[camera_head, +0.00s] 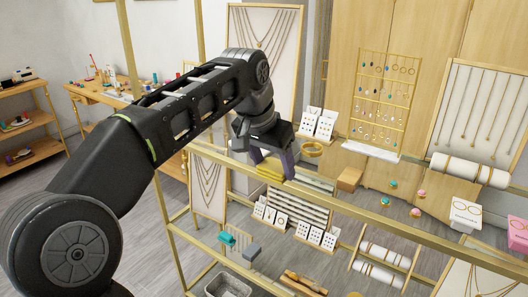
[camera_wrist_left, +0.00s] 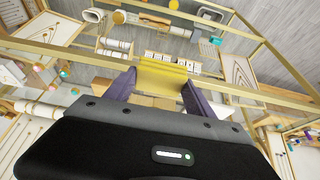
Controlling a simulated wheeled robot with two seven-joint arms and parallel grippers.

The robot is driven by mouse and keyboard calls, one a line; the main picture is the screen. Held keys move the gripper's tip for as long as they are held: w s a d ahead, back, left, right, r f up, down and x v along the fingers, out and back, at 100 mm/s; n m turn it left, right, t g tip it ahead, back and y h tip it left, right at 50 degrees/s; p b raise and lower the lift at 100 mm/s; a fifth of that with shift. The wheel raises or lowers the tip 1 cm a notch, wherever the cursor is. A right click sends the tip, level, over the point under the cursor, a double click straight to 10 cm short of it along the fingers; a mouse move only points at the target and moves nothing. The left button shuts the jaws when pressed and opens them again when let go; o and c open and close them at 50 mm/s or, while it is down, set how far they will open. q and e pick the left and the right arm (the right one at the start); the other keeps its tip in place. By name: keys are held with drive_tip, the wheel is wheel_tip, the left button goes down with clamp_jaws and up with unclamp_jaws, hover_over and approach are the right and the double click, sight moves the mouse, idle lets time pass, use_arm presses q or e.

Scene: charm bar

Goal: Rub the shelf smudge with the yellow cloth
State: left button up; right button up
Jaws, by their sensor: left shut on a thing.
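My left gripper (camera_head: 272,165) reaches down to the glass shelf (camera_head: 365,190) in the head view. It is shut on the yellow cloth (camera_head: 270,174), which shows below the fingers. In the left wrist view the cloth (camera_wrist_left: 161,80) spans the gap between the two purple-grey fingers of the gripper (camera_wrist_left: 158,92). The cloth is low at the glass near the brass front rail; I cannot tell if it touches. I cannot make out the smudge; the gripper and cloth may hide it. My right gripper is in neither view.
The brass front rail (camera_head: 375,215) runs close by. Small rings and a white box (camera_head: 466,212) stand farther right.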

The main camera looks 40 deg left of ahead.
use_arm(q)
drive_tip(key=w+d+f, duration=0.1)
drive_tip(key=d+f, duration=0.6)
drive_tip(key=f, duration=0.3)
drive_tip(key=w+d+f, duration=0.2)
drive_tip(key=d+f, duration=0.6)
drive_tip(key=f, duration=0.3)
drive_tip(key=shift+w+f, duration=0.2)
drive_tip(key=shift+w, duration=0.1)
